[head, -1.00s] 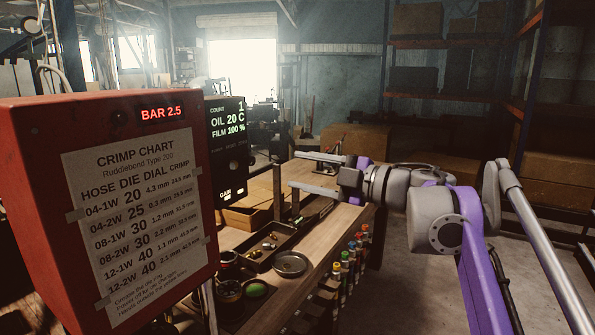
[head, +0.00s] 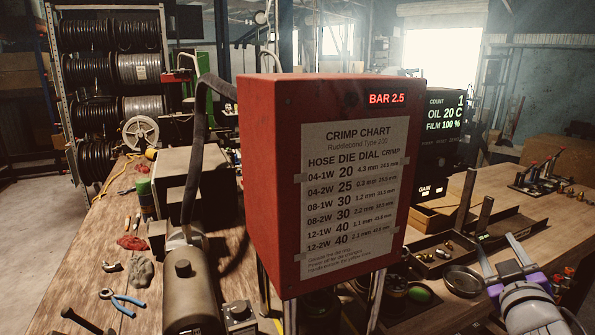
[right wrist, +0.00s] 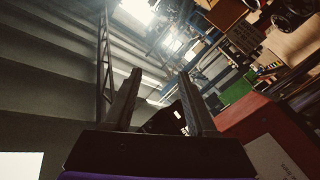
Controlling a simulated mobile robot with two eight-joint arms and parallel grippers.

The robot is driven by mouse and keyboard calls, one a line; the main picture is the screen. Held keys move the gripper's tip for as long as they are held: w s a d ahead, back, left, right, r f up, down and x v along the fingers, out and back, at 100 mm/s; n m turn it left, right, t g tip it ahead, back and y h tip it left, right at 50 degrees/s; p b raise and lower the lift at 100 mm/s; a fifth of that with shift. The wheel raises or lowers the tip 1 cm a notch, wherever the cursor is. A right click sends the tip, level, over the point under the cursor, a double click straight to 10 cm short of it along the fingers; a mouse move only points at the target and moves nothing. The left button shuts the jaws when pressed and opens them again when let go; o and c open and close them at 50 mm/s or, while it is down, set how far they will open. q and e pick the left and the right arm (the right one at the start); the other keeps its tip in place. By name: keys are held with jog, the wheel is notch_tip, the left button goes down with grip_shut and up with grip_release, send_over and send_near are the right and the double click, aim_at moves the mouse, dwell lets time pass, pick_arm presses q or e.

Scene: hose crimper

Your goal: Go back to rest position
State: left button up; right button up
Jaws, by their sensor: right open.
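My right gripper (head: 497,250) is in the head view at the lower right, by the near side of the wooden bench, right of the red crimper box (head: 270,180). Its two fingers are apart with nothing between them. In the right wrist view the open fingers (right wrist: 158,76) point up in the picture, with the red box (right wrist: 240,120) to their right. My left gripper does not show in either view.
The crimp chart (head: 350,190) is on the red box. A dark counter display (head: 444,115) stands behind it. A round dish (head: 462,281) and a parts tray (head: 430,262) lie near my right gripper. Hose reels (head: 138,68) fill a rack.

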jog(key=s+a+f+m+g+y, duration=0.1)
jog(key=s+a+f+g, duration=0.3)
jog(key=f, duration=0.7)
jog(key=s+a+f+m+g+y, duration=0.1)
jog(key=s+a+f+g+y, duration=0.2)
jog(key=s+a+f, duration=0.6)
jog(key=s+a+f+m+g+y, duration=0.1)
jog(key=s+a+f+g, duration=0.3)
jog(key=f, duration=1.1)
jog(key=s+a, duration=0.2)
jog(key=s, duration=0.1)
jog(key=shift+s+a+f+g+y, duration=0.15)
jog(key=shift+g+y, duration=0.15)
jog(key=shift+y, duration=0.1)
